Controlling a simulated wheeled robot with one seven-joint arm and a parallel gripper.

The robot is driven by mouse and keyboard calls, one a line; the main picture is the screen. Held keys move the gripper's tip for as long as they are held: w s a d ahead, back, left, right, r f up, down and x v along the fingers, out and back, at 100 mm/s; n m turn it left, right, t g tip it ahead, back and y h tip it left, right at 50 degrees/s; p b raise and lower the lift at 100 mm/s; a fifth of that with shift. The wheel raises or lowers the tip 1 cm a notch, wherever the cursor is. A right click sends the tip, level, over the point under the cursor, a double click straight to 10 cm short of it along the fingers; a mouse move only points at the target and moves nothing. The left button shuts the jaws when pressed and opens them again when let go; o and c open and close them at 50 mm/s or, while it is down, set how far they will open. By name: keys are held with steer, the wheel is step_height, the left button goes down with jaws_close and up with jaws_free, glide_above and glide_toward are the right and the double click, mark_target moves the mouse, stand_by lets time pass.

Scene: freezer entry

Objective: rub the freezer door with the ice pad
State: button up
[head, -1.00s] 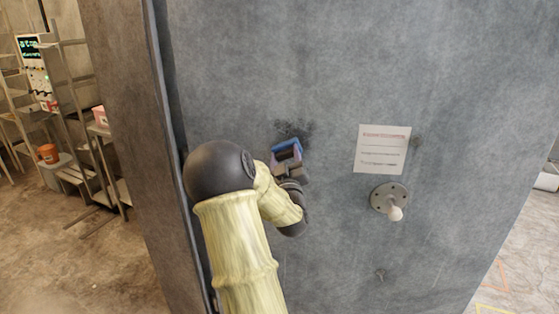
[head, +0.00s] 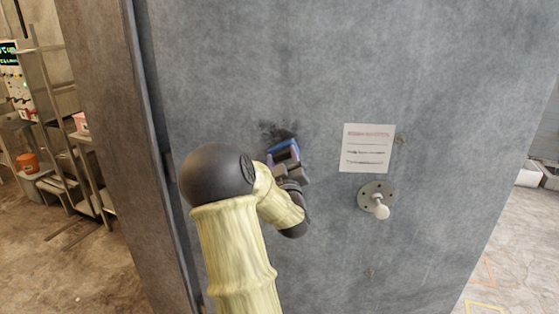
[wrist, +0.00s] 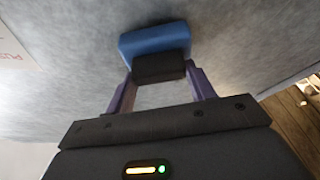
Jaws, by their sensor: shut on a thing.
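The freezer door (head: 300,60) is a large grey mottled panel facing me. A dark smudge (head: 278,132) marks it left of the paper notice. My gripper (head: 286,160) is shut on the ice pad, a blue block (head: 282,146) with a dark grip. In the wrist view the blue pad (wrist: 154,40) lies at the door surface, its dark grip (wrist: 158,68) between my two purple fingers (wrist: 160,86). The pad is just below the smudge and covers part of the door there. Whether it presses on the door is hard to tell.
A white notice (head: 366,148) and a round plate with a knob (head: 376,198) are on the door to the right. Metal shelving (head: 60,100) and an orange bucket (head: 28,162) stand at the far left. The floor shows on both sides.

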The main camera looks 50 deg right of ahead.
steer(key=shift+s+d+f+b, duration=0.1)
steer(key=shift+s+d+b, duration=0.85)
steer(key=shift+s+d, duration=0.2)
steer(key=shift+s, duration=0.05)
steer(key=s+d+b, duration=0.2)
steer(key=shift+s+d, duration=0.1)
steer(key=shift+s, duration=0.25)
